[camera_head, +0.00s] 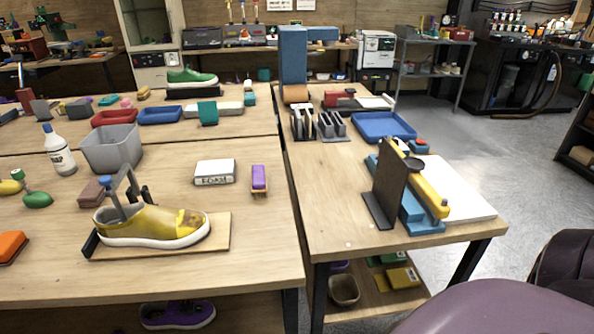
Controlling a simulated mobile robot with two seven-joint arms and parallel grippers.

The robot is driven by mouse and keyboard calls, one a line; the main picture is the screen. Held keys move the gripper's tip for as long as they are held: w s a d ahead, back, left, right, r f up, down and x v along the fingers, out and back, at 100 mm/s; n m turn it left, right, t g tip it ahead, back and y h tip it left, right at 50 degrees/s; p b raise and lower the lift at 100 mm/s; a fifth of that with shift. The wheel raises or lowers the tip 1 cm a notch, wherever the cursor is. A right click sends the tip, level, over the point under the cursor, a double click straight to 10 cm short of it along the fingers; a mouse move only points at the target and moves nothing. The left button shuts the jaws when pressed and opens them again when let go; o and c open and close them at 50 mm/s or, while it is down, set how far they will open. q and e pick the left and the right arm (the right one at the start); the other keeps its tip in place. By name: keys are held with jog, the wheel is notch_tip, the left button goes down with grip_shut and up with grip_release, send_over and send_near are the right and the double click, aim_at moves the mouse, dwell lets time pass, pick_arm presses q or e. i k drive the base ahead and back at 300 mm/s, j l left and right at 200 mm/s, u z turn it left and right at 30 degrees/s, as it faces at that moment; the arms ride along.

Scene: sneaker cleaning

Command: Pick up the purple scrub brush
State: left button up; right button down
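The purple scrub brush (259,178) lies on the left table, close to that table's right edge. It has a purple top and a paler, tan lower part. It stands apart from the white box (214,172) with dark lettering to its left, and nothing covers it. Neither of my grippers shows in the head view.
A yellow sneaker (155,224) sits on a wooden board (219,241) in front of the brush, to the left. A grey bin (110,148) and a white bottle (59,150) stand further left. Bare tabletop lies around the brush. A blue tray (383,126) is on the right table.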

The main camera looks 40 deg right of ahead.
aim_at(258, 172)
jog(key=z, duration=1.05)
